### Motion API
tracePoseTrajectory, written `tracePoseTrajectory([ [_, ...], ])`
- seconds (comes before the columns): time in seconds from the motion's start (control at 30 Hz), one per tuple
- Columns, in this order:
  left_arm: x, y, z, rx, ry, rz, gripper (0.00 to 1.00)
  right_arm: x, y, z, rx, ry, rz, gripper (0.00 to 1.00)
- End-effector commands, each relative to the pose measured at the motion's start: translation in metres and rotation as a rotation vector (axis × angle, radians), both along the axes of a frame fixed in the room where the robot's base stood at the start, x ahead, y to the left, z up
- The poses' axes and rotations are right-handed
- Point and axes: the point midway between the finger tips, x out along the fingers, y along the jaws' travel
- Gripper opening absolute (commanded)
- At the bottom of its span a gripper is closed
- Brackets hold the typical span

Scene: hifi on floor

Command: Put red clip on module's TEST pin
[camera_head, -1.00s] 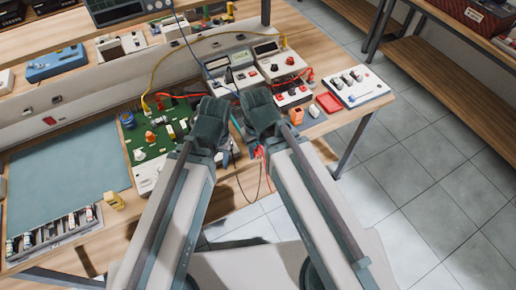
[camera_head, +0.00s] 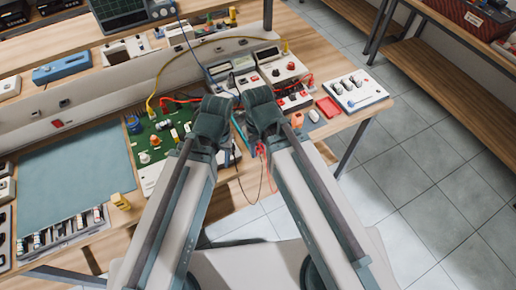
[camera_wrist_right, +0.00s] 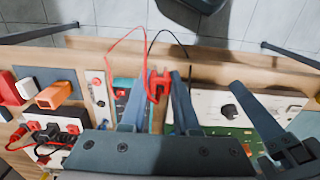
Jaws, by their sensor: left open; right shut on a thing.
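The red clip (camera_wrist_right: 158,86) is between the fingers of my right gripper (camera_wrist_right: 155,100) in the right wrist view, with a red wire running up from it. My right gripper is shut on it. In the head view, a bit of red (camera_head: 262,150) shows beside my right gripper (camera_head: 256,140). The green circuit board (camera_head: 148,150) lies left of my grippers; part of it also shows in the wrist view (camera_wrist_right: 210,133). My left gripper (camera_head: 232,130) is open beside the right one, its fingers mostly hidden by the wrist. The TEST pin cannot be made out.
Meters (camera_head: 282,68) and a white knob box (camera_head: 352,90) stand at the back right. A red tray (camera_head: 328,107) and an orange block (camera_wrist_right: 54,94) lie nearby. The blue-green mat (camera_head: 70,175) is clear.

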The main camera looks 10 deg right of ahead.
Motion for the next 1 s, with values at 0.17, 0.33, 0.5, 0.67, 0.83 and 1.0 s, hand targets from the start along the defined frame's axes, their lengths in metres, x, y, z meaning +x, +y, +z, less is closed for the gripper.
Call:
tracePoseTrajectory([
  [0.17,0.000,0.000,0.009,0.000,0.000,0.000,0.50,0.000,0.000,0.009,0.000,0.000,0.000,0.00],
  [0.33,0.000,0.000,0.015,0.000,0.000,0.000,0.50,0.000,0.000,0.015,0.000,0.000,0.000,0.00],
  [0.5,0.000,0.000,0.022,0.000,0.000,0.000,0.50,0.000,0.000,0.022,0.000,0.000,0.000,0.00],
  [0.67,0.000,0.000,0.028,0.000,0.000,-0.001,0.50,0.000,0.000,0.028,0.000,0.000,0.000,0.00],
  [0.83,0.000,0.000,0.033,0.000,0.000,-0.001,0.50,0.000,0.000,0.033,0.000,0.000,0.000,0.00],
  [1.0,0.000,0.000,0.032,0.000,0.000,-0.001,0.50,0.000,0.000,0.032,0.000,0.000,0.000,0.00],
])
